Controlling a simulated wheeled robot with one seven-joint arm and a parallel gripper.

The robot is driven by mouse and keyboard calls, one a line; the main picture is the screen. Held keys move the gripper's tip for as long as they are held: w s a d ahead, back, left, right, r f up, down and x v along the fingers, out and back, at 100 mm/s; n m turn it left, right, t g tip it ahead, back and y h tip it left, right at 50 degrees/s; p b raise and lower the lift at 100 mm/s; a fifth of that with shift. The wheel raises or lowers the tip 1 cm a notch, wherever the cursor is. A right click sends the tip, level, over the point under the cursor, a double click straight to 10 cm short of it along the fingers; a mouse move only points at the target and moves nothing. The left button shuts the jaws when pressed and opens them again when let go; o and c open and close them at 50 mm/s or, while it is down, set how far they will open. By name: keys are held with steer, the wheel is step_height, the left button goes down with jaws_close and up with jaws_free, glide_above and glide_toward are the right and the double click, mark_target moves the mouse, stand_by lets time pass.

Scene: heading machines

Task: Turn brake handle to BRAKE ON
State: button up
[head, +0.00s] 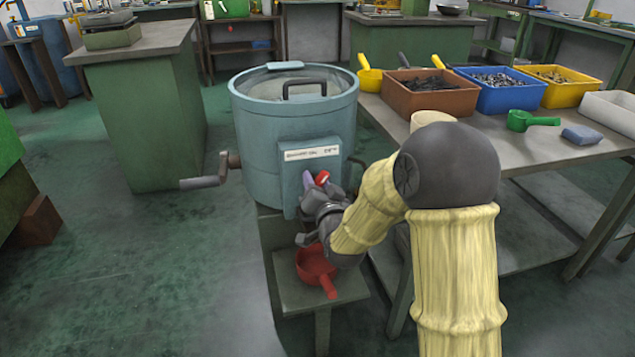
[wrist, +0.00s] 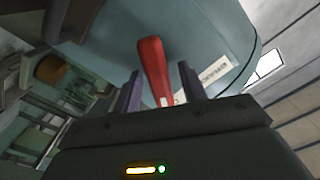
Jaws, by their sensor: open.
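The brake handle (wrist: 153,72) is a red lever on the front of a blue-grey drum machine (head: 295,110). In the head view a small part of the red handle (head: 322,178) shows beside the fingers. My gripper (head: 312,185) is at the drum's front, below its white label (head: 312,153). In the wrist view my gripper (wrist: 158,90) is open, with one finger on each side of the red handle. I see gaps between the handle and both fingers there. The handle's lower end is hidden behind the gripper body in the wrist view.
A crank (head: 205,181) sticks out from the drum's left side. A red scoop (head: 316,268) lies on the low stand (head: 345,284) below. The bench (head: 385,100) at right holds brown, blue and yellow bins and a green scoop (head: 530,121).

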jaws_close()
steer(key=shift+n, duration=0.3)
steer(key=shift+n+b, duration=0.55)
steer(key=shift+n, duration=0.55)
steer(key=n+b, duration=0.1)
steer(key=n, duration=0.2)
steer(key=shift+a, duration=0.1)
steer(key=n+b, duration=0.1)
steer(key=n, duration=0.6)
steer(key=shift+s+a, duration=0.1)
steer(key=shift+a, duration=0.05)
jaws_free()
